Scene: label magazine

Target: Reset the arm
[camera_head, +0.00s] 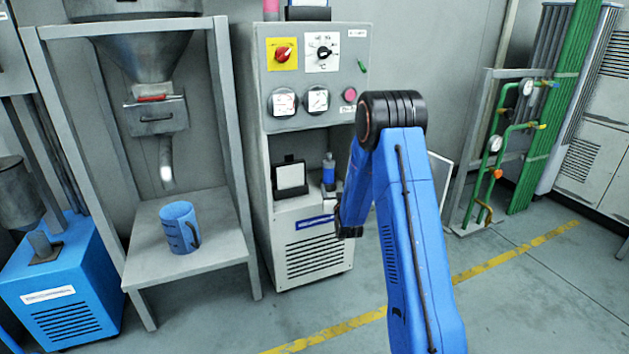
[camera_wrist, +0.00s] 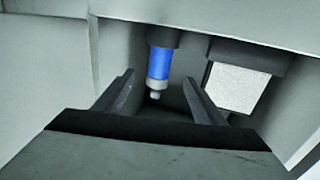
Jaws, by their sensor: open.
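My blue arm reaches forward in the head view, bent at the black elbow. My gripper (camera_head: 345,226) is at the front of the grey control cabinet, partly hidden by my arm. In the wrist view my gripper (camera_wrist: 158,100) is open, with its two dark fingers apart and nothing between them. A blue bottle-like part with a grey tip (camera_wrist: 158,64) shows beyond the fingers, apart from them. In the head view it stands in the cabinet's recess (camera_head: 328,170). A white label block in a dark holder (camera_wrist: 236,88) is to its right in the wrist view.
The control cabinet (camera_head: 262,200) has knobs and gauges above the recess. A blue jug (camera_head: 180,228) stands on the grey stand (camera_head: 218,245) under a hopper at left. Green pipes (camera_head: 493,150) are at right. The floor (camera_head: 540,290) at right is clear.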

